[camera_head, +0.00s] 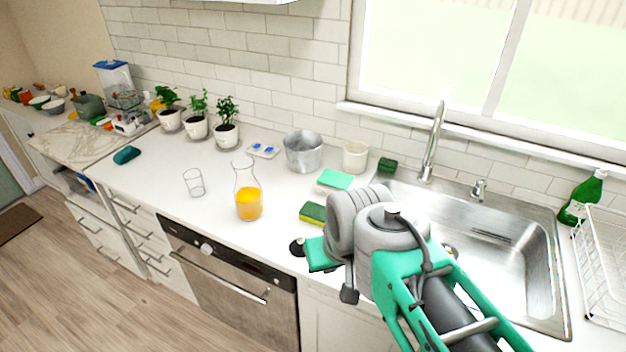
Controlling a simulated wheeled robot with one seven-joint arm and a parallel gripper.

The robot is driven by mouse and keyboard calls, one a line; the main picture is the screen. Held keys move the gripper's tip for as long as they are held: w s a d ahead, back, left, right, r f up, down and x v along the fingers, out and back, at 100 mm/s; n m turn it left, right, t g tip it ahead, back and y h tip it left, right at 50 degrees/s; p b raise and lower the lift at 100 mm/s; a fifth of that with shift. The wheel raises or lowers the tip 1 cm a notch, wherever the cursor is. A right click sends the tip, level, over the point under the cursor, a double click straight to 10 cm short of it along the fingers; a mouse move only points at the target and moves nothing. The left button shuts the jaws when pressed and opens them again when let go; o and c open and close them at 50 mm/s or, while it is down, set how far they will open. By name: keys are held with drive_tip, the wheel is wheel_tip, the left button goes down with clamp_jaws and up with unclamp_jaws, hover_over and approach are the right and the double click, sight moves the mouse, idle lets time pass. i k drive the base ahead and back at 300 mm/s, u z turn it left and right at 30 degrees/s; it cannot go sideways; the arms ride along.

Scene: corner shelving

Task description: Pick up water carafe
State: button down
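The carafe (248,203) is clear glass with a narrow neck and flared top. It stands upright on the white counter, left of my arm, with orange liquid in its lower part. My gripper (322,271) is at the end of the grey and green arm, over the counter's front edge near the sink. It is to the right of the carafe and apart from it. Two dark tips show, but the angle hides whether the fingers are open or shut. I see nothing held.
An empty glass (194,183) stands left of the carafe. A yellow-green sponge (313,213) lies between carafe and arm. A metal pot (303,152), white cup (355,157) and potted plants (227,134) stand behind. The sink (500,240) is at right. The counter left of the glass is mostly clear.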

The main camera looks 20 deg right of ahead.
sight(248, 193)
drive_tip(key=z, duration=0.85)
drive_tip(key=k, duration=0.7)
drive_tip(key=u, duration=0.9)
drive_tip(key=i, duration=0.5)
